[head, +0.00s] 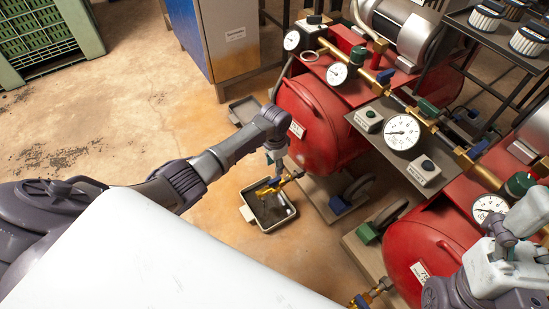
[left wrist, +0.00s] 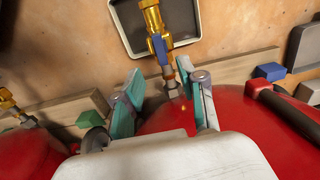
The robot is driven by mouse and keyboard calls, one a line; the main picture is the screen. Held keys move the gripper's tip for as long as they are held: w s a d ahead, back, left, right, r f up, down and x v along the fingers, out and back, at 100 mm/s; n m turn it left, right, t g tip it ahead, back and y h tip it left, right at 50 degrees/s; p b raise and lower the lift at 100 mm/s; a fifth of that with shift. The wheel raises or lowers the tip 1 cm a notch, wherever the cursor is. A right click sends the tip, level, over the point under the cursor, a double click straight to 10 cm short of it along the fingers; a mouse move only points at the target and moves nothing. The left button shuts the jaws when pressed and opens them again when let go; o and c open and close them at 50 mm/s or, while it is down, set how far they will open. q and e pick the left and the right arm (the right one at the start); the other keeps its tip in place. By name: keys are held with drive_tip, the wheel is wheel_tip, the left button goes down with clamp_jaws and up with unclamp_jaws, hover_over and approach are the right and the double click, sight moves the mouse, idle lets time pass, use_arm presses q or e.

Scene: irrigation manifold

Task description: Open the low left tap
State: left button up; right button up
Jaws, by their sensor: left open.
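The low left tap is a brass tap (head: 272,188) with a blue lever, at the bottom of the left red tank. It hangs over a grey tray on the floor. In the left wrist view the brass tap (left wrist: 152,20) points up over the tray, with its blue lever (left wrist: 160,48) close to the pipe. My left gripper (head: 275,155) is just above the tap in the head view.
The grey tray (head: 247,213) lies under the tap. The left red tank (head: 318,118) and the right red tank (head: 405,250) carry gauges and brass pipes. Another brass tap (head: 370,293) is low on the right tank. A blue cabinet (head: 190,40) and green crate (head: 45,40) stand behind.

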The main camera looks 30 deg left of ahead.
use_arm(q)
wheel_tip(320, 180, up, 4)
drive_tip(key=shift+f, duration=0.2)
idle(0.5)
